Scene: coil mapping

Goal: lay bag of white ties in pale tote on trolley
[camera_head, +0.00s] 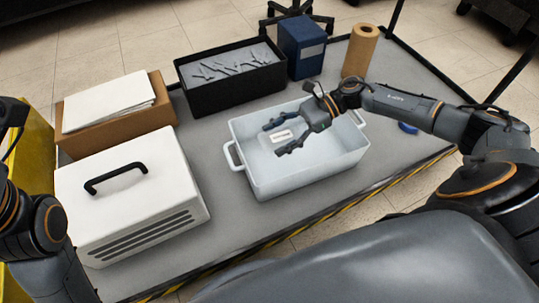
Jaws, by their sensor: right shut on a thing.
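The pale tote (310,179) stands on the grey trolley (223,232), open at the top, with a handle at each end. My right gripper (279,137) reaches in from the right and is over the tote's opening. It is shut on the bag of white ties (284,136), a small clear bag with a white patch, seen between the fingers. I cannot tell whether the bag touches the tote floor. Only links of my left arm show at the left edge; its gripper is out of the picture.
A white case (130,200) with a black handle stands left of the tote. Behind are a cardboard box (118,126) with papers, a black bin (232,90) of grey pieces, a blue box (302,47) and a brown roll (360,50). A blue round thing (408,128) lies right of the tote.

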